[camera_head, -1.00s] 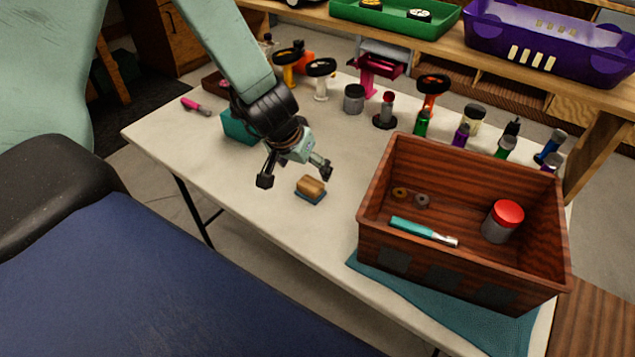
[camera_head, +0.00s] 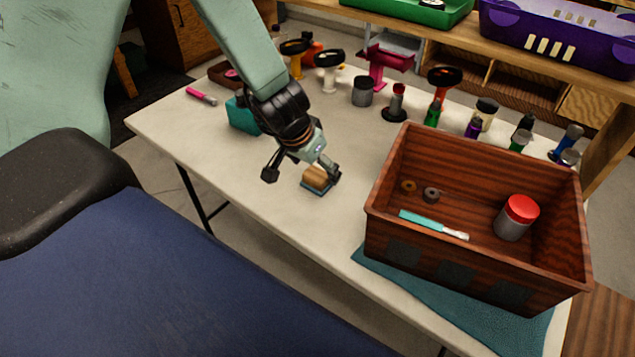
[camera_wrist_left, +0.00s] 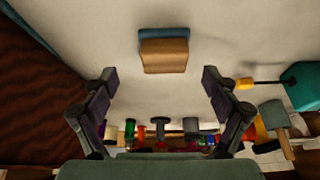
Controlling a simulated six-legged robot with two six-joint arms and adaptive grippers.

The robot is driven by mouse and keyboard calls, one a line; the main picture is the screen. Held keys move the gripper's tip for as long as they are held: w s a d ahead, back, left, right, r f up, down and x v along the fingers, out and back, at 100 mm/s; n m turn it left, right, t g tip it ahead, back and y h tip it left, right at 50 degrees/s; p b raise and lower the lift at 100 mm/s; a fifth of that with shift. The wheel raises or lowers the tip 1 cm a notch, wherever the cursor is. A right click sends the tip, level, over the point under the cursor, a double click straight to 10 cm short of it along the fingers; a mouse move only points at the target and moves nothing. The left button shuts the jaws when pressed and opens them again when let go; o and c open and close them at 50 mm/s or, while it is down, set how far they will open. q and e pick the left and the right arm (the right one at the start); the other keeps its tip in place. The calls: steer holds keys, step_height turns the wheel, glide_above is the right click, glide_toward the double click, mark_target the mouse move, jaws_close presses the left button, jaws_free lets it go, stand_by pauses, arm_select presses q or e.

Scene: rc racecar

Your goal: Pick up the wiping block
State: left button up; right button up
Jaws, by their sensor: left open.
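The wiping block (camera_head: 317,179) has a tan wooden top and a blue base. It lies on the white table in the head view, left of the wooden box. My left gripper (camera_head: 303,176) is open just above and beside it, with one finger in front of the block's right side. In the left wrist view the block (camera_wrist_left: 164,52) shows beyond and between the two spread fingers of the gripper (camera_wrist_left: 160,92), with nothing between them. My right gripper is not in view.
A wooden box (camera_head: 400,235) holding a red-capped jar (camera_head: 517,217) and a teal-handled tool (camera_head: 433,224) stands right on a teal cloth (camera_head: 450,303). Several bottles and stands line the table's back. A teal block (camera_head: 242,116) sits behind my left arm. Table around the wiping block is clear.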

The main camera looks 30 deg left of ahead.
mark_target(316, 174)
arm_select(q)
steer(key=f, duration=0.1)
steer(key=f+b, duration=0.2)
steer(key=shift+w+a+f, duration=0.15)
steer(key=shift+w+a, duration=0.2)
steer(key=shift+w, duration=0.05)
steer(key=shift+w+f+b, duration=0.35)
steer(key=shift+f+b, duration=0.1)
steer(key=shift+d+r, duration=0.15)
steer(key=shift+r, duration=0.05)
steer(key=shift+s, duration=0.1)
steer(key=shift+c, duration=0.3)
steer(key=c, duration=1.1)
steer(key=shift+c, duration=0.9)
